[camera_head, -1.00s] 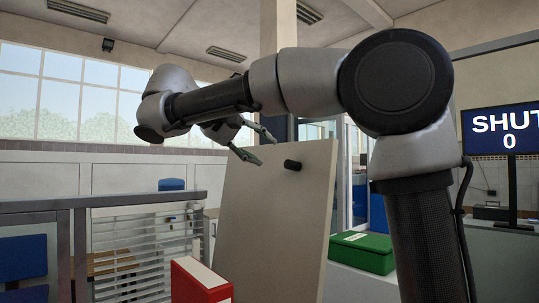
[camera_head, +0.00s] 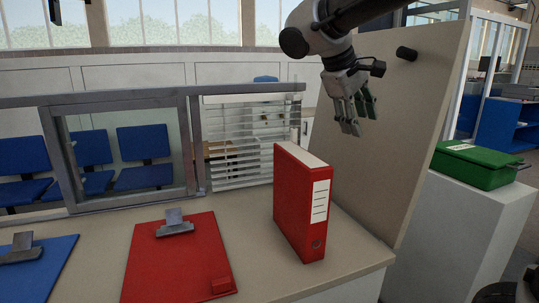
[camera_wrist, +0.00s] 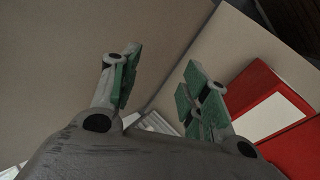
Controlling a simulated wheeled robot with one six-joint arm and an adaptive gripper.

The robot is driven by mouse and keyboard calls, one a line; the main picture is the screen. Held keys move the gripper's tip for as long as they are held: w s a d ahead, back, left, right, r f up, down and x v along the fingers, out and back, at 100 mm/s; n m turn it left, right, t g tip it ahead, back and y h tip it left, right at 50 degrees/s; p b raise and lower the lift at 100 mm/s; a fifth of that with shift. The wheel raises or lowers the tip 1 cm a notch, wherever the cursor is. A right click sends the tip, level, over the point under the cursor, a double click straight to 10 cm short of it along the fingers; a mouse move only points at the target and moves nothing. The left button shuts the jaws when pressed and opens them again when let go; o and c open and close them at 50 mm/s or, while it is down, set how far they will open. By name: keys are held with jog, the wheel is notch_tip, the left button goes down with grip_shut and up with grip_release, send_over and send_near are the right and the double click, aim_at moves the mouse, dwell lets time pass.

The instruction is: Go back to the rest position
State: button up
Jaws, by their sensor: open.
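My gripper (camera_head: 359,118) hangs at the upper right in the head view, its fingers pointing down. A short black peg (camera_head: 406,53) sticks out of the panel (camera_head: 412,120) near the wrist. In the wrist view my gripper (camera_wrist: 160,88) shows two green-padded fingers spread apart with nothing between them. The red binder (camera_wrist: 248,88) lies beyond the right finger there.
A red clipboard (camera_head: 178,262) and a blue clipboard (camera_head: 40,270) lie on the counter (camera_head: 345,245). A framed window (camera_head: 125,165) and white blinds (camera_head: 238,155) line its back. A green box (camera_head: 475,168) stands on a white block right of the panel. Bare counter lies around the binder.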

jog(key=s+d+f+m+y, duration=0.2)
jog(key=s+d+f, duration=0.4)
jog(key=s, duration=0.4)
jog(key=s+d+f+m+y, duration=0.3)
jog(key=s+d+f, duration=0.3)
jog(key=s+d, duration=0.3)
jog(key=shift+s+d+f+m+t, duration=0.25)
jog(key=shift+s+m+t, duration=0.15)
jog(key=shift+s+m, duration=0.3)
jog(key=shift+w, duration=0.1)
